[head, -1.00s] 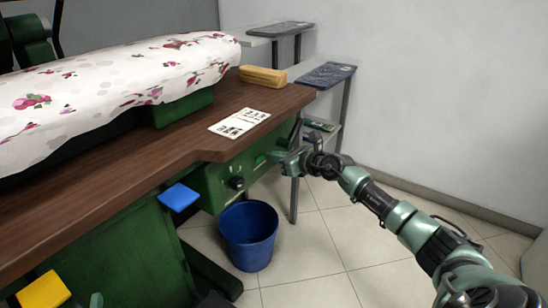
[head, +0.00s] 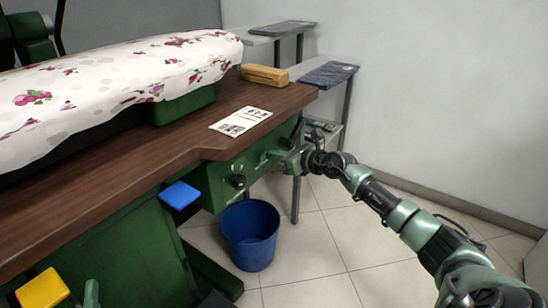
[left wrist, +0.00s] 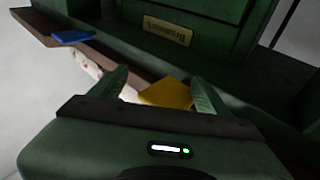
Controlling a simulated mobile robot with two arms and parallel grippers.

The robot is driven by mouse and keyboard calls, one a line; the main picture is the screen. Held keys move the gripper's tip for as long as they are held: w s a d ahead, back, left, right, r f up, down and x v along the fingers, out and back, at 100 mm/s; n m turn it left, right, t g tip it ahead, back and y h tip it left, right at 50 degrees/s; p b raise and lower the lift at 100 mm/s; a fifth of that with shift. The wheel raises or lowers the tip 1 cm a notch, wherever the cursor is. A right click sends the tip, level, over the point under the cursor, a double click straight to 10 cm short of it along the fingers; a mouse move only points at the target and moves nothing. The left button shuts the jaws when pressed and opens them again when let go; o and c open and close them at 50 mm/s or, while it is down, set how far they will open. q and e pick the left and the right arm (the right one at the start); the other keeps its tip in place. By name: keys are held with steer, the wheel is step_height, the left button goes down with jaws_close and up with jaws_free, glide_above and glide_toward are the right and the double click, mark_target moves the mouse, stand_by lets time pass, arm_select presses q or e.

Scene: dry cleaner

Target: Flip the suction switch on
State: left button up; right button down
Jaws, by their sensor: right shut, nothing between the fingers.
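The green control panel (head: 215,187) sits under the front edge of the brown pressing table. A dark round knob (head: 238,181) is on its face. My right gripper (head: 272,156) is shut and empty, its tips at the panel's right part, to the right of the knob. I cannot make out the suction switch; the fingers may cover it, and contact cannot be told. My left gripper (head: 91,293) barely shows at the lower left edge; in the left wrist view its fingers (left wrist: 160,92) are apart, with a yellow pedal (left wrist: 168,94) beyond them.
A blue bucket (head: 250,240) stands on the tiled floor below the panel. A blue pedal (head: 180,195) juts out left of it. A card (head: 240,122) and a tan block (head: 265,75) lie on the table (head: 130,177). Floor at right is clear.

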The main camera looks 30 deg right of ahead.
arm_select(q)
steer(key=shift+g, duration=0.3)
step_height(320, 180, down, 9)
steer(key=s+a+g+y+p, duration=0.1)
steer(key=g+p, duration=0.1)
steer(key=g, duration=0.3)
steer(key=shift+s+a+y, duration=0.2)
steer(key=shift+a+y, duration=0.15)
steer(key=shift+y, duration=0.05)
arm_select(e)
steer(key=shift+s+a, duration=0.45)
steer(key=shift+a, duration=0.05)
